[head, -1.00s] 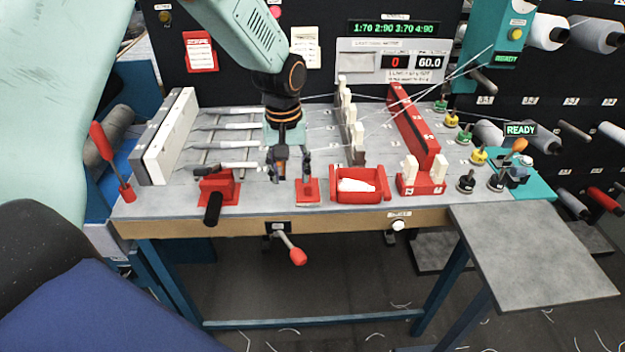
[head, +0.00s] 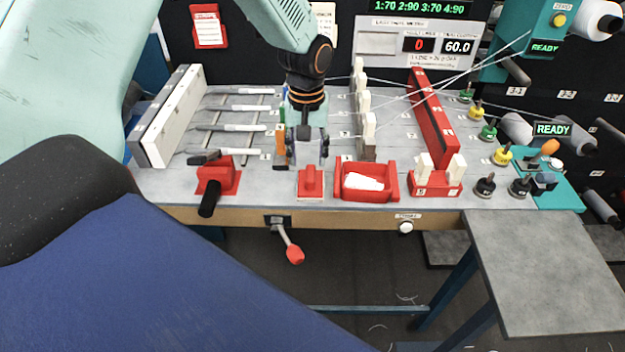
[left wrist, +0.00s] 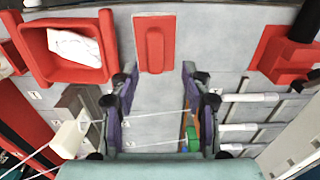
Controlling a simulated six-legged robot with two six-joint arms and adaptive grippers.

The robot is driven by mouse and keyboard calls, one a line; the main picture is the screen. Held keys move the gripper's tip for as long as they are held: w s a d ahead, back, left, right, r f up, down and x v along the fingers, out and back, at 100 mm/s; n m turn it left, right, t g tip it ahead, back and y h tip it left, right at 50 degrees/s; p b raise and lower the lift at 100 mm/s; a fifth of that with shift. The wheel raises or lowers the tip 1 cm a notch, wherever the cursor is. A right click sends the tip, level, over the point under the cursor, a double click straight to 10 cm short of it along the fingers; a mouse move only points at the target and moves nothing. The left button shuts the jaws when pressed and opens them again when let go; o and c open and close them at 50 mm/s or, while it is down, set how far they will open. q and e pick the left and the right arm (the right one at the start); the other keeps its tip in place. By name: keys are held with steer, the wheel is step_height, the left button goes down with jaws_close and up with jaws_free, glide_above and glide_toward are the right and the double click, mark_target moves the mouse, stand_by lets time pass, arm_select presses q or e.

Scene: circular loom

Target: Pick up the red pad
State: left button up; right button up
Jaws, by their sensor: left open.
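The red pad (head: 310,183) is a flat red plate with a raised grip, lying near the table's front edge. In the left wrist view the pad (left wrist: 155,45) shows upright and unobstructed, lined up with the gap between the fingers and beyond their tips. My left gripper (head: 304,162) points down just behind the pad in the head view. Its fingers are apart and nothing is between them; the open fingers also show in the left wrist view (left wrist: 159,72). It appears apart from the pad. My right gripper is not in view.
A red tray (head: 341,190) with white material stands right of the pad. A red block with a black handle (head: 214,181) is to its left. White-topped posts (head: 367,127) and pale strands stand behind at right. A green-and-orange tool (head: 281,146) is beside the gripper.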

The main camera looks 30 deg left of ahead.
mark_target(310, 172)
arm_select(q)
steer(key=f, duration=0.3)
steer(key=d+f, duration=0.1)
steer(key=f, duration=0.1)
steer(key=shift+s+f, duration=0.1)
steer(key=shift+s, duration=0.1)
jaws_close()
steer(key=shift+w, duration=0.1)
